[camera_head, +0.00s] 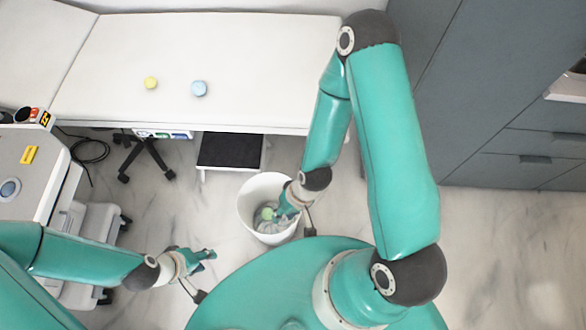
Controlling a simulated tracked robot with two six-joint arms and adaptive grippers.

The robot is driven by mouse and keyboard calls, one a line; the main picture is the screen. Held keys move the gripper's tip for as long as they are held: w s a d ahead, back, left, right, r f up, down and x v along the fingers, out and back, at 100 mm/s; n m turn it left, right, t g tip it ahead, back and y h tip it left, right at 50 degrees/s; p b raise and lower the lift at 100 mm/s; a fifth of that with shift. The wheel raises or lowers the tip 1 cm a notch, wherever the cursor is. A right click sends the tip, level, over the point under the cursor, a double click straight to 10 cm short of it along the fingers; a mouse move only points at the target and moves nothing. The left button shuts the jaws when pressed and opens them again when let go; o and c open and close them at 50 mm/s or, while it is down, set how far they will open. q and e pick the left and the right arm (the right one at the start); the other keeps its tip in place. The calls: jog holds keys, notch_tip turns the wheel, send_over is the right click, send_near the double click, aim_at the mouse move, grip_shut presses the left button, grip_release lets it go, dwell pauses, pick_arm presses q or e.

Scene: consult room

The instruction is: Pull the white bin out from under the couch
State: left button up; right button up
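The white bin (248,206) stands on the floor in front of the couch (250,60), its whole round rim clear of the couch edge. A pale green round thing (267,213) and greyish crumpled material lie inside it. My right gripper (284,211) is at the bin's right rim, with its fingers over the opening. Whether they are closed on the wall is hard to see. My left gripper (205,260) is to the lower left of the bin, apart from it, empty, with its fingers spread.
A yellow ball (151,83) and a blue ball (199,88) rest on the couch. A black-topped step (230,150) and a wheeled black base (146,155) are by the couch. A wheeled machine (38,165) stands left. Grey cabinets (500,90) fill the right.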

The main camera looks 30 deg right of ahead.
jog(key=w+d+f+n+h+b, duration=0.1)
jog(key=w+d+f+b, duration=0.3)
jog(key=f+b, duration=0.5)
jog(key=w+d+f+n+b, duration=0.1)
jog(key=w+d+f+b, duration=0.1)
jog(key=w+f+b, duration=0.8)
jog(key=w+d+f+n+h+b, duration=0.1)
jog(key=w+d+f+n+b, duration=0.15)
jog(key=f+b, duration=0.65)
jog(key=w+d+h+b, duration=0.1)
jog(key=w+d+b, duration=0.2)
jog(key=d+b, duration=0.4)
jog(key=b, duration=0.3)
jog(key=shift+w+d+g, duration=0.2)
jog(key=shift+w+g, duration=0.1)
jog(key=shift+g, duration=0.1)
jog(key=shift+f, duration=0.1)
jog(key=f+b, duration=0.1)
jog(key=f, duration=0.4)
jog(key=f+b, duration=0.2)
jog(key=f, duration=0.4)
jog(key=a+f+b, duration=0.1)
jog(key=f, duration=0.5)
jog(key=shift+s+b, duration=0.1)
jog(key=shift+b, duration=0.2)
jog(key=shift+r, duration=0.1)
grip_shut()
